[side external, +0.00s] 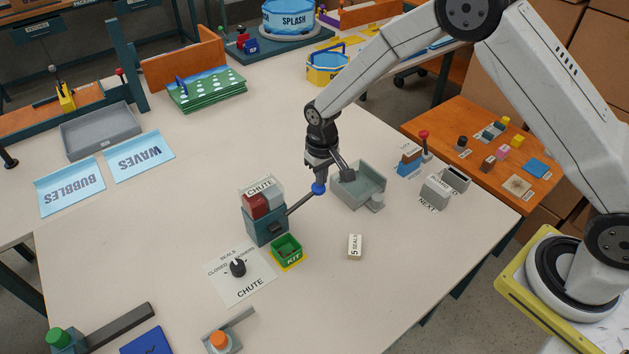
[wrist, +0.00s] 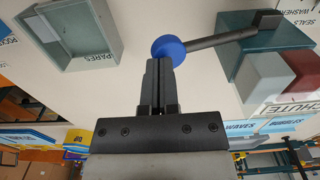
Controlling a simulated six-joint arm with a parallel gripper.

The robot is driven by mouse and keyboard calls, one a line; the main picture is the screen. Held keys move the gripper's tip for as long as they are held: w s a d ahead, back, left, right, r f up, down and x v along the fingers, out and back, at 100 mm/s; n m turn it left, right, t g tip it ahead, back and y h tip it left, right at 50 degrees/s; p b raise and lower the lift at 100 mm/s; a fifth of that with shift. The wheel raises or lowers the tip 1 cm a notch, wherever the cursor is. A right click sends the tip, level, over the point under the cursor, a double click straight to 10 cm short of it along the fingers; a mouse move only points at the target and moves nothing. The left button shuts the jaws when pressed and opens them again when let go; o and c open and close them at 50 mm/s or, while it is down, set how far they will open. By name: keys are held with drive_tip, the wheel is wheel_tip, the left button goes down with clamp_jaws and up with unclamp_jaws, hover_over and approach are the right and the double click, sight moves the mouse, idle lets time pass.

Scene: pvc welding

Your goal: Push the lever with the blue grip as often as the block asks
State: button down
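The lever (side external: 301,203) sticks out from the teal chute box (side external: 266,228) and ends in a round blue grip (side external: 319,188). In the wrist view the blue grip (wrist: 168,50) lies right at my fingertips, and its dark rod runs right to the box (wrist: 275,50). My gripper (side external: 322,178) points down above the grip, its fingers (wrist: 158,65) close together with only a narrow slit. The fingers do not enclose the grip; whether they touch it I cannot tell. The block (side external: 355,246) lies flat on the table and reads "5 SEALS".
A green KIT bin (side external: 286,250) stands before the chute box. A dial (side external: 237,267) sits on the CHUTE card at the left. The grey SPARES tray (side external: 358,187) stands close right of my gripper. The NEXT box (side external: 436,190) is farther right. The front right table is clear.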

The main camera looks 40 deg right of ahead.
sight(321, 191)
drive_tip(key=shift+f, duration=2.75)
drive_tip(key=shift+r, duration=4.55)
drive_tip(key=shift+s+d+r, duration=0.2)
drive_tip(key=shift+s+r, duration=0.05)
drive_tip(key=shift+r, duration=0.1)
drive_tip(key=s+d+r+t, duration=0.1)
drive_tip(key=s+d+r, duration=0.3)
drive_tip(key=s, duration=0.6)
drive_tip(key=s+d+r+t, duration=0.1)
drive_tip(key=s+d+r, duration=0.3)
drive_tip(key=s, duration=0.6)
drive_tip(key=shift+r+t, duration=0.15)
drive_tip(key=shift+t, duration=0.15)
drive_tip(key=shift+w, duration=0.1)
